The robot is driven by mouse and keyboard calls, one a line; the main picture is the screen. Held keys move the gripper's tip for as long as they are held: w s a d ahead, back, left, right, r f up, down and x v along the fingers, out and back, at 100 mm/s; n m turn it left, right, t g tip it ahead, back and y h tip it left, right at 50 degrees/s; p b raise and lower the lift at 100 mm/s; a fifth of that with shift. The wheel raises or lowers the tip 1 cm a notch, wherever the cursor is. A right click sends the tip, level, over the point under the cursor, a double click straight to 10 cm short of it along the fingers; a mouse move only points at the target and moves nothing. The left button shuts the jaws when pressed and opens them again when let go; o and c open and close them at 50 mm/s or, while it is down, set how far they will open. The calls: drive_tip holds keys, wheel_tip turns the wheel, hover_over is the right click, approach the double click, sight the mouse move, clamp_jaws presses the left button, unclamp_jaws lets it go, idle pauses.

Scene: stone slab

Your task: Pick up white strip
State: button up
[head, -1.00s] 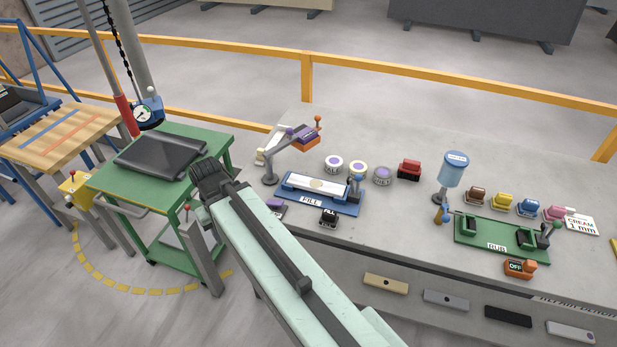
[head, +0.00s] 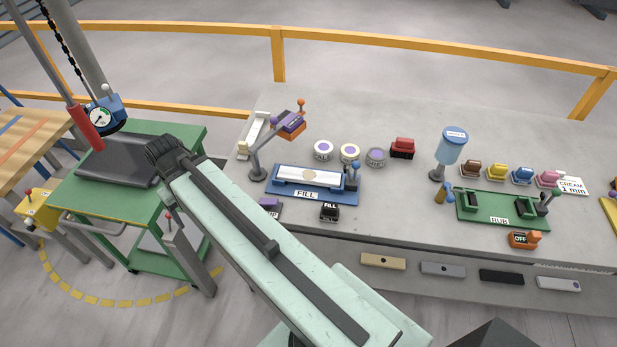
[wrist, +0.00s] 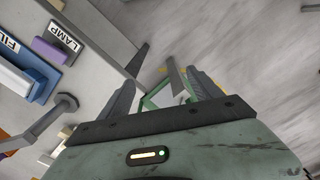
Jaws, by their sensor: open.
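A long white strip (head: 253,133) with cream end pieces lies at the far left edge of the stone bench, behind the lamp post. Another white bar (head: 310,174) with a tan round spot sits in the blue FILL holder (head: 343,196). I cannot tell for sure which one the task names. My gripper (wrist: 160,78) shows in the wrist view with its two fingers apart and nothing between them. It points past the bench's edge toward the floor and green cart. Cream pieces (wrist: 65,132) show left of it, partly cut off by my wrist.
The lamp (head: 259,172) stands between the strip and the FILL holder. Round tins (head: 349,152), a blue bottle (head: 451,148) and a green RUB holder (head: 490,207) stand further right. A green cart (head: 118,207) with a dark pad is left of the bench. A yellow rail (head: 380,53) runs behind.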

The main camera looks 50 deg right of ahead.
drive_tip(key=s+d+n+y, duration=0.1)
drive_tip(key=d+n, duration=0.1)
drive_tip(key=d, duration=1.7)
drive_tip(key=n+t, duration=0.3)
drive_tip(key=n, duration=0.1)
approach(310, 175)
drive_tip(key=shift+w+d+f+y+b, duration=0.15)
drive_tip(key=shift+w+f+y+b, duration=0.15)
drive_tip(key=shift+w, duration=0.25)
drive_tip(key=b+x, duration=0.5)
drive_tip(key=s+b+x, duration=0.1)
drive_tip(key=b+x, duration=0.2)
drive_tip(key=shift+f, duration=0.15)
clamp_jaws()
